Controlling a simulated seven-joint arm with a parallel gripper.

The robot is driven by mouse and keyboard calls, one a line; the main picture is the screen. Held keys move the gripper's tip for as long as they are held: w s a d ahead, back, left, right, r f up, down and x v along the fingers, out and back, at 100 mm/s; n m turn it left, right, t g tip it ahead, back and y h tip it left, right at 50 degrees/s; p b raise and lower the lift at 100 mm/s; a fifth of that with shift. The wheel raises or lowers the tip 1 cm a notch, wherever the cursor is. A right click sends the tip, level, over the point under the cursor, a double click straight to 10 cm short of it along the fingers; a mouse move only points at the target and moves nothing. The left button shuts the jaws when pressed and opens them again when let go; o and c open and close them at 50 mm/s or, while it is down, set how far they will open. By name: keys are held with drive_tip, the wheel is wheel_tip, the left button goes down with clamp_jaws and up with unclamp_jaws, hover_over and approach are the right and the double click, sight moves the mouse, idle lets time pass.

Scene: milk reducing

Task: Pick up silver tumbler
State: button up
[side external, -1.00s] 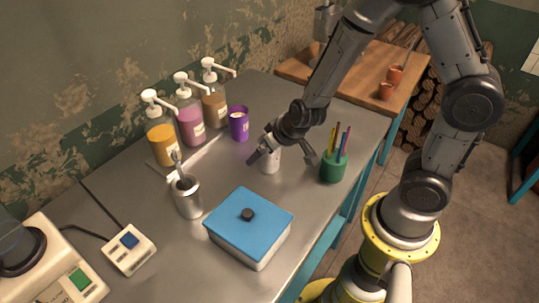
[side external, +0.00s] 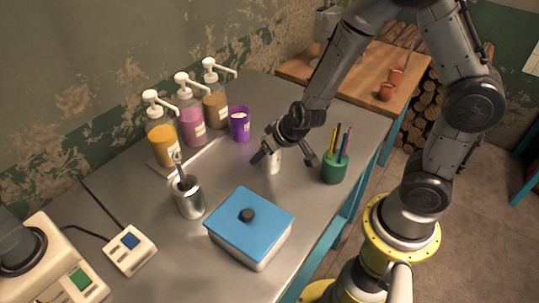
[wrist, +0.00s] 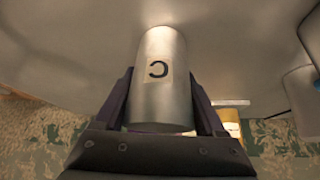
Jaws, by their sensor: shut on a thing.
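A silver tumbler (wrist: 160,85) with a pale label bearing a dark letter stands between my gripper's fingers in the wrist view. Only its pale lower side (side external: 274,162) shows in the side view, under my wrist. My gripper (side external: 285,158) is shut on the tumbler, with one dark finger on each side of it; it also shows in the wrist view (wrist: 160,115). I cannot tell whether the tumbler's base touches the grey table. Another silver cup (side external: 188,200), holding utensils, stands to the left, apart from my gripper.
A green pen cup (side external: 335,170) stands close to the right of my gripper. A purple cup (side external: 240,127) is just behind left. Pump bottles (side external: 190,125) stand at the back. A blue-lidded box (side external: 248,225) is in front. The grey table (side external: 130,180) has bare patches between.

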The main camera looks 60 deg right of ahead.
drive_tip(key=shift+r, duration=0.15)
drive_tip(key=shift+r, duration=1.55)
drive_tip(key=s+a, duration=0.1)
drive_tip(key=s, duration=0.4)
drive_tip(key=s+a, duration=0.1)
drive_tip(key=s, duration=0.4)
drive_tip(key=s+a, duration=0.1)
drive_tip(key=s, duration=0.5)
drive_tip(key=shift+a+r, duration=0.15)
drive_tip(key=shift+a, duration=0.1)
drive_tip(key=shift+s, duration=0.8)
